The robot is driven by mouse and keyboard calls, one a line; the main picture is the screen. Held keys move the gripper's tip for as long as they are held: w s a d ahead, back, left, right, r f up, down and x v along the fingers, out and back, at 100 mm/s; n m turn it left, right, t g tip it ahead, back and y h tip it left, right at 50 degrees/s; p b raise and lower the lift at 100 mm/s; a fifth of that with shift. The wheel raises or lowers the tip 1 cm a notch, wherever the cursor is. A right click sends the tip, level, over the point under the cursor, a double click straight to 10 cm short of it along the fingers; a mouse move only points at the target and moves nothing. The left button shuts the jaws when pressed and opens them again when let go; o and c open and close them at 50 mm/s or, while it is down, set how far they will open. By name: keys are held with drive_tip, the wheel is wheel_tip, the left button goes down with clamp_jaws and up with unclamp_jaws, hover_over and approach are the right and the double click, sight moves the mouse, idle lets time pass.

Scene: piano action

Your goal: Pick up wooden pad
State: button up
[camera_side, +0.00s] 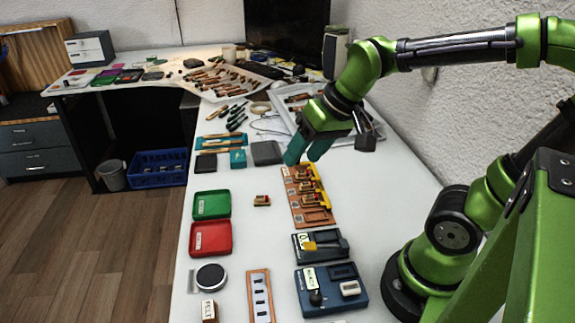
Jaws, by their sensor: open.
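A small wooden block (262,200) with a darker top lies alone on the white table, right of the green tray; it may be the wooden pad, but it is too small to be sure. An orange-brown board (308,216) to its right holds several small wooden and yellow pieces, which could also include the pad. My gripper (304,158) points down over the far end of this board, its teal fingers apart with nothing seen between them. It is beyond and to the right of the lone block. Whether the fingertips touch the board cannot be told.
A green tray (212,204) and a red tray (211,238) lie at the left edge. Blue fixtures (331,288) stand nearer. A dark grey box (266,153) lies left of my gripper. Many tools lie farther back. The table around the lone block is clear.

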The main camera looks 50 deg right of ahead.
drive_tip(key=w+d+f+n+g+h, duration=0.1)
drive_tip(key=w+d+f+n+g, duration=0.2)
drive_tip(key=w, duration=0.4)
drive_tip(key=w+d+f+n+g, duration=0.1)
drive_tip(key=w+f+n+g, duration=0.15)
drive_tip(key=w+n, duration=0.4)
drive_tip(key=n, duration=0.2)
hover_over(257, 197)
drive_tip(key=shift+h, duration=0.3)
wheel_tip(257, 197, down, 11)
drive_tip(key=shift+s+d+r, duration=0.1)
drive_tip(key=shift+d, duration=0.05)
drive_tip(key=shift+a+f, duration=0.2)
drive_tip(key=shift+f, duration=2.6)
clamp_jaws()
drive_tip(key=shift+r, duration=0.1)
